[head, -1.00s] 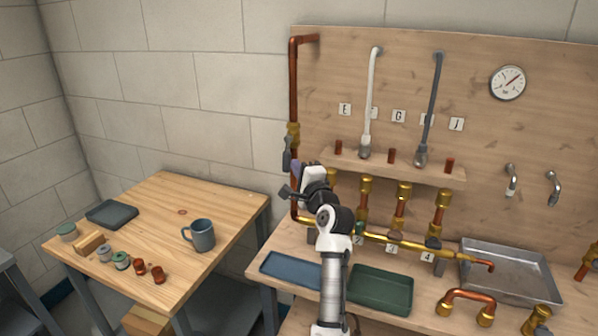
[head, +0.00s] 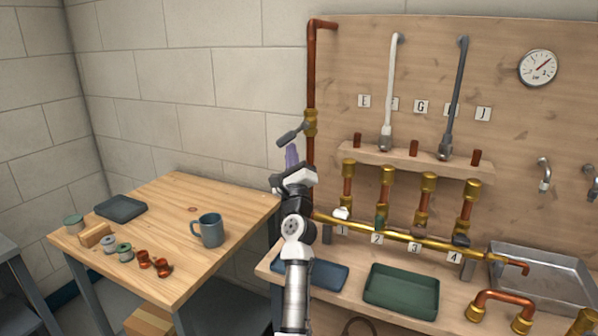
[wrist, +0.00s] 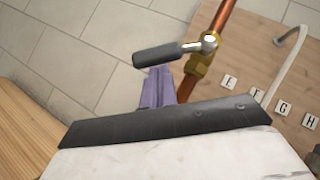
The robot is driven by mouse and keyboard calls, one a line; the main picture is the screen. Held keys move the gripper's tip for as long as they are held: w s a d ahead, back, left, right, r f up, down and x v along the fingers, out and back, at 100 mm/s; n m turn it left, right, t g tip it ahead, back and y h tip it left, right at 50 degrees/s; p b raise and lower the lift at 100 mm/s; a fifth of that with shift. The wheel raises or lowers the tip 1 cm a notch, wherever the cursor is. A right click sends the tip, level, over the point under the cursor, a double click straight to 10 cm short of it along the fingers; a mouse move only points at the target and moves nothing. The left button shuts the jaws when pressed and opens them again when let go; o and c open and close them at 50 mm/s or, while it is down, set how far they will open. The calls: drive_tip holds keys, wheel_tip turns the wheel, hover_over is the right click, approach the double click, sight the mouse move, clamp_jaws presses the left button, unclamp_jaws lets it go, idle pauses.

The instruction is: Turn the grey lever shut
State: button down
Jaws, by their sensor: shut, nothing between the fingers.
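The grey lever (head: 290,136) sits on a brass valve (head: 311,122) on the upright copper pipe at the board's left edge. It points left and a little down, across the pipe rather than along it. In the wrist view the lever (wrist: 157,55) shows its dark grip and bright metal neck beside the brass valve (wrist: 198,66). My gripper (head: 291,153) is shut and empty, its purple fingers just below the lever. In the wrist view the fingertips (wrist: 159,76) come right up under the lever's grip; I cannot tell whether they touch.
A white pipe (head: 391,90) and a dark grey pipe (head: 456,100) run up the board. Below is a brass manifold (head: 400,238) with several small valves. Trays (head: 402,290) lie on the bench. A mug (head: 208,230) stands on the left table.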

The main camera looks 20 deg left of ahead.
drive_tip(key=a+m+t+h+b, duration=0.1)
drive_tip(key=m+h+b, duration=0.1)
drive_tip(key=m, duration=0.1)
drive_tip(key=m+t+h+b, duration=0.2)
drive_tip(key=b, duration=0.1)
drive_tip(key=a+m+t+h+b, duration=0.1)
drive_tip(key=m+h+b, duration=0.1)
drive_tip(key=m+b, duration=0.1)
drive_tip(key=shift+a+r+m, duration=0.3)
drive_tip(key=shift+a+r, duration=0.05)
drive_tip(key=m+h+b, duration=0.1)
drive_tip(key=r+m+t+h+b, duration=0.1)
drive_tip(key=m+h, duration=0.1)
drive_tip(key=a+m+h+b, duration=0.1)
drive_tip(key=shift+r+h, duration=0.25)
drive_tip(key=shift+h, duration=0.05)
drive_tip(key=shift+a+r+b, duration=0.15)
drive_tip(key=shift+r+b, duration=0.35)
drive_tip(key=shift+b, duration=0.25)
drive_tip(key=b, duration=0.4)
approach(281, 138)
drive_tip(key=f, duration=0.3)
drive_tip(key=s+a+f, duration=0.1)
drive_tip(key=shift+f, duration=0.35)
drive_tip(key=shift+w, duration=0.1)
